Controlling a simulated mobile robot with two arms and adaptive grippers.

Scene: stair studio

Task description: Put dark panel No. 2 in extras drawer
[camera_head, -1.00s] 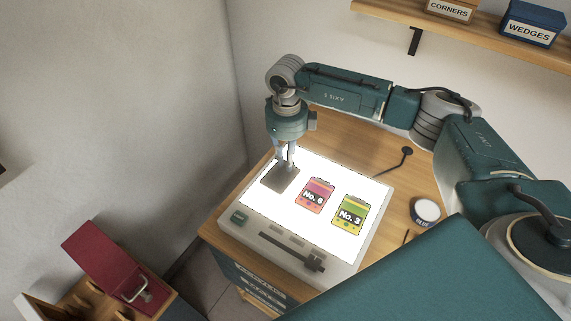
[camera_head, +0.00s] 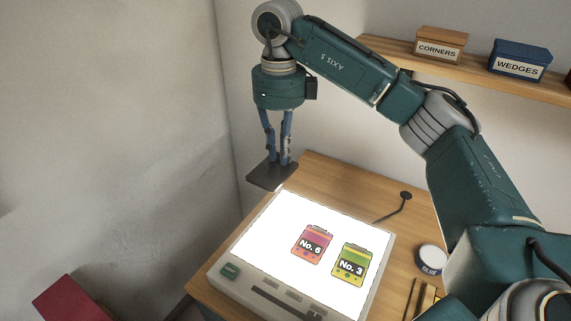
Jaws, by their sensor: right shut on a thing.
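The dark panel (camera_head: 270,176) is held flat in my right gripper (camera_head: 281,160), which is shut on it. The panel is raised above the far left corner of the lit light table (camera_head: 262,228). No number shows on it from here. On the light table lie a pink-orange panel marked No. 6 (camera_head: 313,244) and a yellow-green panel marked No. 3 (camera_head: 350,264). The extras drawer cannot be made out in this view. My left gripper is not in view.
The light table stands on a wooden workbench (camera_head: 330,173) with a glue pot (camera_head: 431,259) at its right. A red lid (camera_head: 72,300) shows at the lower left. A shelf (camera_head: 398,52) holds a CORNERS box (camera_head: 440,44) and a blue WEDGES box (camera_head: 519,62).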

